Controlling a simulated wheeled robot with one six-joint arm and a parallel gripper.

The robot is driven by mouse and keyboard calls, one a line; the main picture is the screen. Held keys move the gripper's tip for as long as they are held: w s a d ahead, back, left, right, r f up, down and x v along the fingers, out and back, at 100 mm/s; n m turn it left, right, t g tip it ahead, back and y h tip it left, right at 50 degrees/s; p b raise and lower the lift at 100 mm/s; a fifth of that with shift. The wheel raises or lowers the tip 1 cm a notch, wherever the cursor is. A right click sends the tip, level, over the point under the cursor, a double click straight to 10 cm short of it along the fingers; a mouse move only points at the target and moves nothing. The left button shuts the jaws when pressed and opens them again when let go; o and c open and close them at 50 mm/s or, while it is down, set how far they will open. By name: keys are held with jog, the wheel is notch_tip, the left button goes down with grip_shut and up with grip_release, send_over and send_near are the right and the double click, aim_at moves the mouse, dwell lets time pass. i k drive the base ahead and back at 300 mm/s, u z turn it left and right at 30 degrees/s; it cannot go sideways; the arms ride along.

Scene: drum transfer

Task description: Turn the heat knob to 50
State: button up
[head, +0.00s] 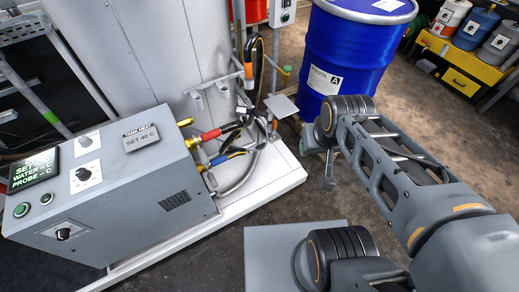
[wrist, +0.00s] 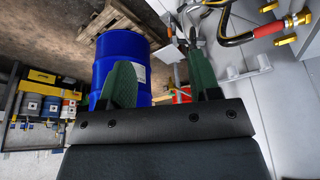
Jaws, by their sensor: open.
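The grey heater unit (head: 120,190) stands at the left in the head view. It carries a white-dialled knob (head: 84,174) on its sloping panel, another knob (head: 85,140) behind it and a black knob (head: 63,233) lower at the front. I cannot tell which is the heat knob, and the dial marks are too small to read. A sign (head: 141,140) reads "TANK HEAT SET 40 C". A display (head: 33,170) shows WATER and PROBE lines with dashes. My gripper (wrist: 164,82) is open and empty, its green fingers apart, well away to the right of the unit.
Red and blue hose fittings (head: 208,135) stick out from the unit's right side. A blue drum (head: 350,50) stands at the back. A yellow rack (head: 460,60) with small drums is at the far right. Open floor (head: 270,205) lies between unit and arm.

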aim_at(83, 174)
jog(key=u, duration=1.95)
jog(key=k, duration=0.6)
jog(key=u, duration=0.65)
jog(key=i, duration=0.55)
jog(key=u, duration=0.55)
jog(key=i, duration=0.75)
jog(key=z, duration=0.9)
jog(key=i, duration=0.4)
jog(key=z, duration=0.4)
